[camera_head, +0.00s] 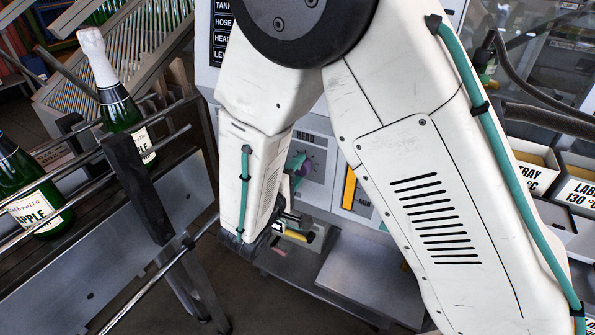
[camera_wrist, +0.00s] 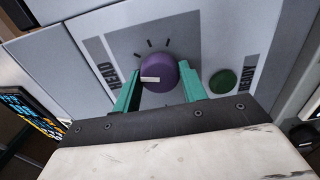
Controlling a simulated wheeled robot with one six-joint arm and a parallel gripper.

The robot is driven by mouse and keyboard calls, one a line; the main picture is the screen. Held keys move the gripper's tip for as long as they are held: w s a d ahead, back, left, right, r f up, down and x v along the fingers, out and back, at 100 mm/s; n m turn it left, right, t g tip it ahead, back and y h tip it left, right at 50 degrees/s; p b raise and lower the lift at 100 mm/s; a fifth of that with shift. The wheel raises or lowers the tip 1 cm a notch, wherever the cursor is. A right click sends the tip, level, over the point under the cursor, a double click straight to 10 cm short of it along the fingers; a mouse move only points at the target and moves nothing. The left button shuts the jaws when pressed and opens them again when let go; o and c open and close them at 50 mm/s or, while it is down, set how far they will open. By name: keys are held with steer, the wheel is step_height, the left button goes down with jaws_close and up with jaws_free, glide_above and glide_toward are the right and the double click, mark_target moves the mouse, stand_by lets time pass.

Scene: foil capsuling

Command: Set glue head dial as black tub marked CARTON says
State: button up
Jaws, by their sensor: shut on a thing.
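The HEAD dial is a purple knob (camera_wrist: 160,75) with a white pointer, on a light grey panel. In the wrist view the pointer aims left, towards the HEAD lettering; several dark tick marks lie around the knob. The dial also shows in the head view (camera_head: 305,167), partly hidden by my arm. My gripper (camera_wrist: 162,72) has its two teal fingers on either side of the knob, shut on it. I see no black tub marked CARTON in either view.
A green READY button (camera_wrist: 222,82) sits close right of the fingers. In the head view, a tub labelled TRAY (camera_head: 535,172) and one labelled LABE, 130 °C (camera_head: 580,190) stand at right, their labels partly cut. Bottles (camera_head: 118,105) stand behind rails at left.

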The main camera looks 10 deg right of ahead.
steer(key=m, duration=0.4)
steer(key=shift+m, duration=0.3)
stand_by(0.3)
steer(key=shift+d, duration=0.1)
steer(key=o, duration=1)
steer(key=v, duration=0.8)
